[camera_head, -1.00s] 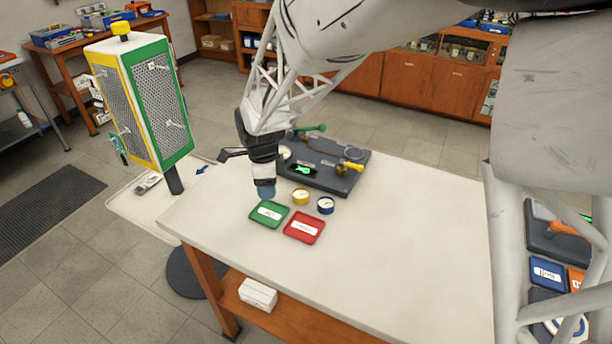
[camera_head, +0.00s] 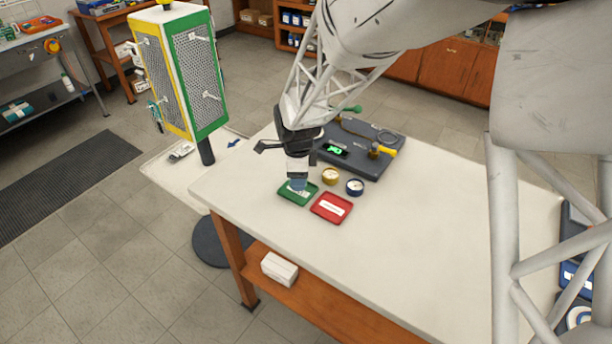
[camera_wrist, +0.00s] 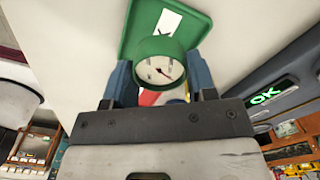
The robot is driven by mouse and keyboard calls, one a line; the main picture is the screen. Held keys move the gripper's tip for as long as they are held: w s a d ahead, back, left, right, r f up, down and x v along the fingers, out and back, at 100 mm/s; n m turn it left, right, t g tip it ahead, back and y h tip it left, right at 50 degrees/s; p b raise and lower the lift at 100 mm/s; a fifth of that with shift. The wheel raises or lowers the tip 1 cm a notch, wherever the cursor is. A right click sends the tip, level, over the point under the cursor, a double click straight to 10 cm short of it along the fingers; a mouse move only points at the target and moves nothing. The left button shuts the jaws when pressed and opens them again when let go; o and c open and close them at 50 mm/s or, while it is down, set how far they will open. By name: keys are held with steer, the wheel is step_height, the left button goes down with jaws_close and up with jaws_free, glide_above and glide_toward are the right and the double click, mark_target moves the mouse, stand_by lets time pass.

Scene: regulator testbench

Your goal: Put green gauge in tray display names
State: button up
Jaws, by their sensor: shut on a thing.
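The green gauge (camera_wrist: 160,66) is held between the blue fingers of my gripper (camera_wrist: 160,82) in the wrist view, its dial facing the camera. In the head view my gripper (camera_head: 298,186) is over the green tray (camera_head: 291,196), and the gauge is hidden there. The green tray with its white label also shows behind the gauge in the wrist view (camera_wrist: 196,25). I cannot tell whether the gauge touches the tray. A red tray (camera_head: 320,212) with a white label lies just to the right of the green one.
A yellow gauge (camera_head: 330,176) and a blue gauge (camera_head: 355,187) stand on the white table (camera_head: 420,235) behind the trays. A dark testbench (camera_head: 375,160) with a green lit display lies behind them. The table's right and front parts are clear.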

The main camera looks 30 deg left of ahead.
steer(key=shift+f, duration=1.3)
steer(key=shift+f, duration=0.35)
steer(key=shift+f, duration=0.15)
steer(key=o, duration=0.9)
steer(key=shift+f, duration=0.1)
steer(key=shift+o, duration=0.6)
step_height(320, 180, up, 13)
steer(key=shift+r, duration=0.1)
